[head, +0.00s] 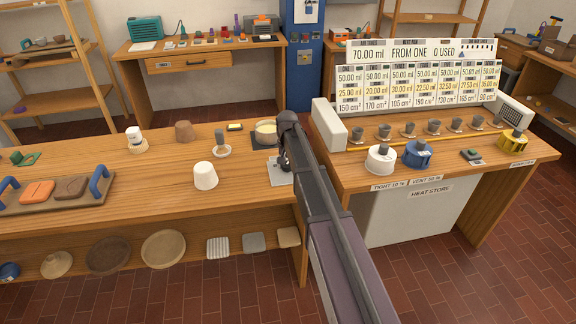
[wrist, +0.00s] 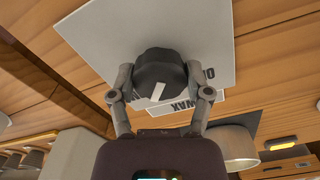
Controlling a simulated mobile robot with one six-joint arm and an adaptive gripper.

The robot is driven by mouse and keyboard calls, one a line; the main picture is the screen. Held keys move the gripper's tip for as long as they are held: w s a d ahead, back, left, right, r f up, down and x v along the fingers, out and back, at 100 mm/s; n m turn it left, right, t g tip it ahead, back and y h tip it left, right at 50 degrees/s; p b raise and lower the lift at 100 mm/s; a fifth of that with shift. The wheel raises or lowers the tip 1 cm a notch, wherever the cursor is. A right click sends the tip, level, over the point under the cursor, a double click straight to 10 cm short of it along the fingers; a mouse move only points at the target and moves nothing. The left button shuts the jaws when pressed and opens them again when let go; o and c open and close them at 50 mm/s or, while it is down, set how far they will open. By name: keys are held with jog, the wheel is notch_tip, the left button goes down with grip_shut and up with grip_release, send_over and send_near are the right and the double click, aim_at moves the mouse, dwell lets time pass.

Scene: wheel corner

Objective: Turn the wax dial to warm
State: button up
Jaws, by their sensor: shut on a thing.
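In the wrist view the dark round wax dial (wrist: 160,72) with a white pointer mark sits on a pale plate (wrist: 205,25). My gripper (wrist: 160,85) is shut on the dial, one finger on each side. The pointer slants toward the bottom of the picture, slightly left. In the head view my gripper (head: 284,160) is over the pale plate (head: 279,177) and covers the dial.
A pot of pale yellow wax (head: 266,132) stands on a dark plate just behind. A white cup (head: 205,176) and a grey-handled stamp (head: 221,146) are to the left. A white speaker-like box (head: 328,124) stands close on the right.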

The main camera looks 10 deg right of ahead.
jog(key=shift+m, duration=0.6)
jog(key=o, duration=1.2)
jog(key=shift+c, duration=0.2)
